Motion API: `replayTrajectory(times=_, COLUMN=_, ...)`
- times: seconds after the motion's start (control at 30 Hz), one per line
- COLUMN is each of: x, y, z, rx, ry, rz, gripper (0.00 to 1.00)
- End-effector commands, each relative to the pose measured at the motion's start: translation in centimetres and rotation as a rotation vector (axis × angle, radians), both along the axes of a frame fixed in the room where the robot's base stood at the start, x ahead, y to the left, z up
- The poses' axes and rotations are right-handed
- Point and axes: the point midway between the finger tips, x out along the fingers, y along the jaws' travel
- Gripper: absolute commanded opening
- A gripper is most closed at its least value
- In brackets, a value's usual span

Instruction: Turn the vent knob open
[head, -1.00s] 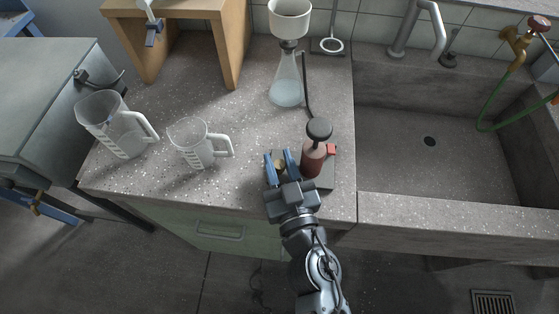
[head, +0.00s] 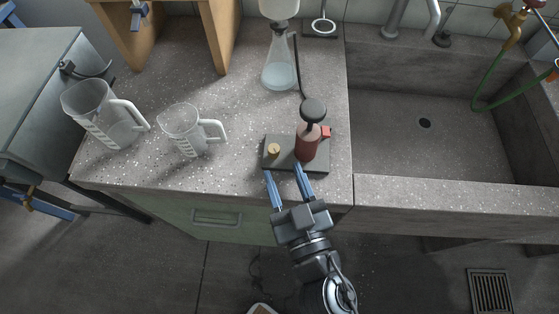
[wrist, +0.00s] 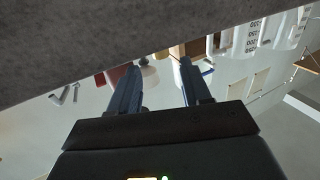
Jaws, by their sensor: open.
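The vent knob appears to be the small brass knob (head: 274,151) on the left part of a dark base plate (head: 284,163) near the bench's front edge. A dark red pump cylinder (head: 307,148) with a black ball-shaped handle (head: 313,110) stands upright on the same plate. A red part (head: 326,132) sticks out at its right. My gripper (head: 283,171) has its blue fingers apart and empty, in front of the plate and apart from the knob. In the wrist view the two fingers (wrist: 158,70) are also spread with nothing between them. The knob's turned position cannot be told.
Two clear jugs (head: 101,115) (head: 187,131) stand to the left. A conical flask (head: 280,69) with a white funnel (head: 279,7) stands behind, joined to the pump by a dark hose (head: 299,75). The sink (head: 430,150) is at the right.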

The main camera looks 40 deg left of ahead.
Motion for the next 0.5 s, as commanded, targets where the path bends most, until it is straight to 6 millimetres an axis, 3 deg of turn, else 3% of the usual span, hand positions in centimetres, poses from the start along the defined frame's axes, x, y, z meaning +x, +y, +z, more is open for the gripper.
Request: replayTrajectory(times=0.5, x=-0.49, y=-1.27, z=-0.04, rx=-0.002, ry=0.002, rz=-0.008, gripper=0.51)
